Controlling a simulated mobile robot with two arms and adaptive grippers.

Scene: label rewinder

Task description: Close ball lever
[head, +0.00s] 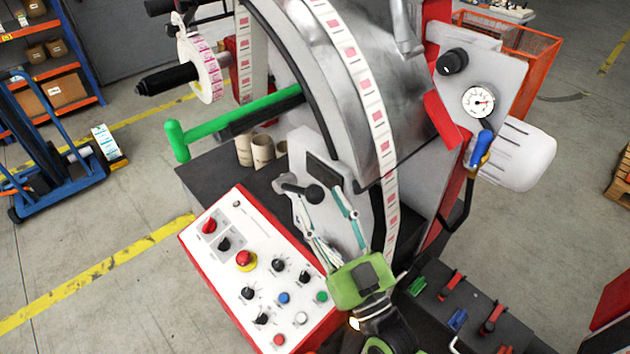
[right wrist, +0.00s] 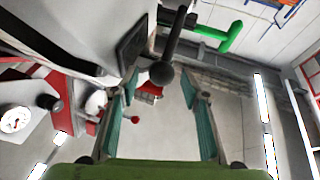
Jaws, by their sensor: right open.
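The ball lever, a black rod with a round black knob (head: 314,194), sticks out from the light grey housing of the machine. In the right wrist view its black ball (right wrist: 162,73) and rod show at the top middle. My right gripper (head: 320,197) is open, with its two teal fingers pointing at the lever. In the right wrist view the ball appears between the fingertips (right wrist: 158,80), nearer the left finger, and nothing is clamped. Whether a finger touches the ball I cannot tell. My left gripper is not in view.
A control panel (head: 226,262) with knobs and buttons lies left of my right gripper. A green handle (head: 230,120) sticks out behind it. A label web (head: 372,100) runs down the machine. A blue handle (head: 481,148) hangs under a gauge (head: 478,102) at right.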

